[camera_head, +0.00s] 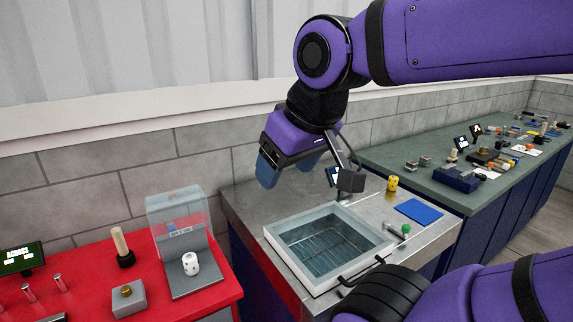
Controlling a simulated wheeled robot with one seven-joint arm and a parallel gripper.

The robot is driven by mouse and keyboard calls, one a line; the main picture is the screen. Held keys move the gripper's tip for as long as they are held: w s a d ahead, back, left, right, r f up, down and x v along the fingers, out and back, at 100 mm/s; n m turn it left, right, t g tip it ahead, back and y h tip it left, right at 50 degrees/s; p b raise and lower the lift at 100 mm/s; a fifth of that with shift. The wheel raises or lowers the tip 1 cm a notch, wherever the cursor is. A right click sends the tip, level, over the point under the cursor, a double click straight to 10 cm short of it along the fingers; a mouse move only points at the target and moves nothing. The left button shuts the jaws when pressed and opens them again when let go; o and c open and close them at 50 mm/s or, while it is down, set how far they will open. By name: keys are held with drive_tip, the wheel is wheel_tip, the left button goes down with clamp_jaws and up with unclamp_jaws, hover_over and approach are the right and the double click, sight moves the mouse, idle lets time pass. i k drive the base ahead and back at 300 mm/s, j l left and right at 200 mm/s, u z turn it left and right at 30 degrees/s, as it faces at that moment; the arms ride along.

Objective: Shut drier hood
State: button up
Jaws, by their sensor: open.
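My gripper (268,170) hangs above the back left of the steel counter, its blue fingers pointing down; it is open and holds nothing that I can see. Below and right of it, a pale-framed box (282,253) is set in the counter, with a wire rack visible inside. A dark bar like a handle (362,270) is at its front right edge. On the red bench at left stands a clear hood (178,208) over a grey base, with a small white spotted piece below it. I cannot tell for certain which is the drier hood. My gripper is apart from both.
The steel counter (420,232) carries a yellow piece (392,183), a blue mat (418,211) and a green-tipped item (405,230). The red bench (215,290) holds a peg and a grey block. A green bench (400,165) with several items runs along the right wall.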

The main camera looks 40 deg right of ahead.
sight(173, 197)
drive_tip(key=j+z, duration=0.1)
drive_tip(key=j, duration=0.75)
drive_tip(key=i+j, duration=0.2)
drive_tip(key=i+j+z, duration=0.1)
drive_tip(key=j, duration=0.3)
drive_tip(key=i+j, duration=0.45)
drive_tip(key=j, duration=0.25)
drive_tip(key=l+z, duration=0.05)
